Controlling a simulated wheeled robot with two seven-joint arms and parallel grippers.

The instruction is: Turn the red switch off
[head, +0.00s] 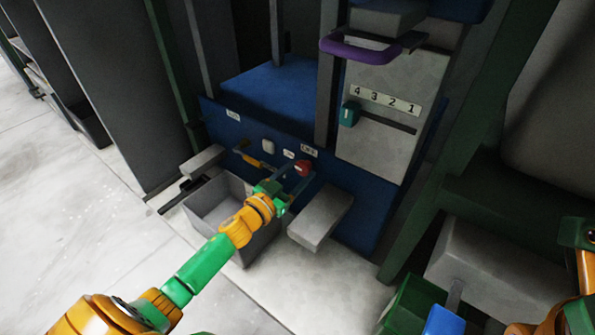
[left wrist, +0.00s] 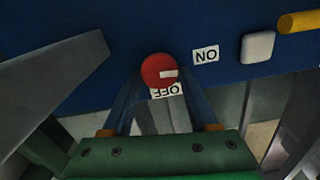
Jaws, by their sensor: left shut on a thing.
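The red switch (left wrist: 157,68) is a round knob on the blue panel (head: 345,205), and it also shows in the head view (head: 303,168). In the left wrist view its white mark points right, a little below the ON label (left wrist: 205,55). The upside-down OFF label (left wrist: 166,91) is just below the knob. My left gripper (head: 293,181) is at the panel, its two fingers shut on the red switch from either side. My right gripper does not show; only part of my right arm is at the right edge of the head view.
A grey open bin (head: 232,218) stands below the panel, beside my left forearm. A grey ledge (head: 321,217) juts out to the right of the gripper. A white button (left wrist: 257,47) and a yellow handle (left wrist: 300,21) are nearby. A teal slider (head: 349,113) and purple handle (head: 360,50) are higher.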

